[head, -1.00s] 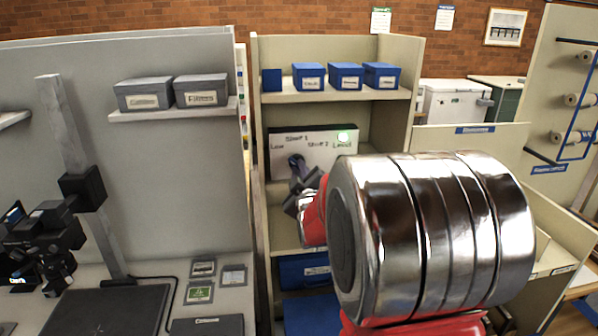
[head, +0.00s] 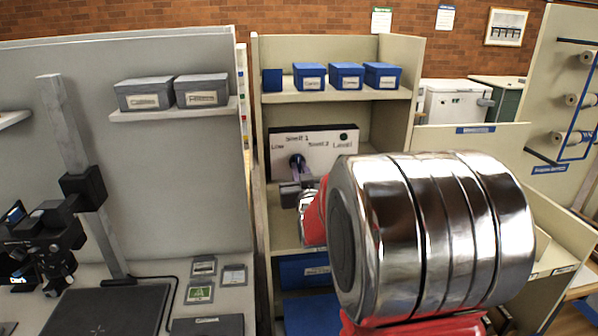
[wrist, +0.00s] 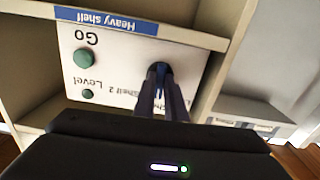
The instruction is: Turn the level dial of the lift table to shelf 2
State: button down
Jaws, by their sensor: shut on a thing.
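The level dial (head: 296,159) is a dark blue knob on the white control panel (head: 325,158), with the words Low, Shelf 1 and Shelf 2 around it. My gripper (head: 299,169) is shut on the dial from the front. In the wrist view my gripper (wrist: 160,75) hides most of the dial (wrist: 158,67), and the panel (wrist: 115,55) appears upside down. I cannot tell which mark the dial points at. The Level lamp (head: 344,136) is dark green and unlit; it also shows in the wrist view (wrist: 88,94).
A green Go button (wrist: 83,57) is on the panel, with a Heavy shelf label (wrist: 108,20) beside the panel in the wrist view. Blue boxes (head: 346,76) stand on the shelf above. Grey boxes (head: 202,90) sit on a shelf to the left.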

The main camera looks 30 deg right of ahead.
jog(key=m, duration=1)
jog(key=shift+a+f, duration=0.1)
jog(key=shift+f, duration=0.2)
jog(key=shift+m, duration=0.4)
jog(key=c, duration=1.8)
grip_release()
jog(key=shift+r, duration=0.15)
jog(key=shift+s, duration=0.1)
